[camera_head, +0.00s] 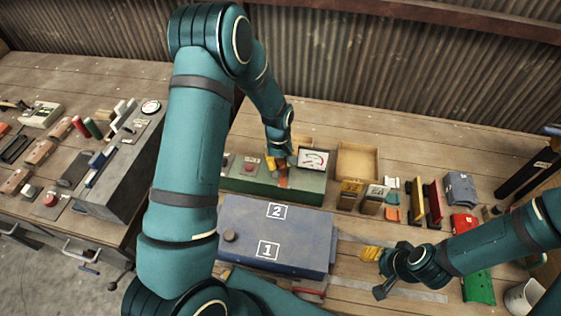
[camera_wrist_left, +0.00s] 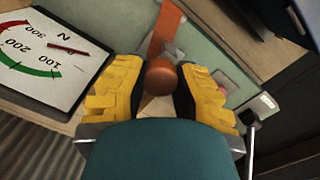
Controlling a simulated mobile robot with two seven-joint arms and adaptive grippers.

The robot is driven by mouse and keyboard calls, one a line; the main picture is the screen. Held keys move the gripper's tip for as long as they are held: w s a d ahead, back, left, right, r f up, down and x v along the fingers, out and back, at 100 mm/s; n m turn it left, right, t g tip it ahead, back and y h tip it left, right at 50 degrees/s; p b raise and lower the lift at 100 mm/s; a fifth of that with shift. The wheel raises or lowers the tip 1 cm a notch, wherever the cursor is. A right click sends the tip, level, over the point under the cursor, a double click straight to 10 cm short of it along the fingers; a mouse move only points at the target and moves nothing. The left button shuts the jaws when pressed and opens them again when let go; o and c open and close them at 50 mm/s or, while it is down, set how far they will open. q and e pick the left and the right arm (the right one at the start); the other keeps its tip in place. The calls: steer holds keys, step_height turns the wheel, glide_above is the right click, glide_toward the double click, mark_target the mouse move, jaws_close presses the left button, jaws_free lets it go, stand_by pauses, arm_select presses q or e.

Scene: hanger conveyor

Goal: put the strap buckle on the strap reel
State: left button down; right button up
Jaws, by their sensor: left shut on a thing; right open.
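My left gripper (camera_head: 278,164) is at the green box (camera_head: 305,190) in the middle of the bench. In the left wrist view its yellow fingers (camera_wrist_left: 160,95) are shut on an orange-brown round piece (camera_wrist_left: 161,75). An orange strap-like band (camera_wrist_left: 166,28) runs from behind that piece toward the top of the picture. I cannot tell whether the round piece belongs to the strap buckle. The strap reel cannot be clearly made out. My right gripper (camera_head: 372,254) is open and empty above the bench, right of the blue case.
A white gauge (camera_head: 312,158) stands beside the left gripper. The blue case (camera_head: 305,240) marked 1 and 2 lies in front. An open cardboard box (camera_head: 357,160) and several small parts are to the right. A grey machine (camera_head: 120,165) stands at left.

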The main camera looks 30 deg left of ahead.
mark_target(278, 161)
arm_select(q)
steer(key=shift+f, duration=0.15)
steer(key=c, duration=0.9)
jaws_free()
steer(key=shift+o, duration=0.2)
step_height(278, 161, up, 12)
steer(key=shift+a+r+p, duration=0.2)
steer(key=shift+a+p, duration=0.1)
steer(key=shift+p, duration=0.05)
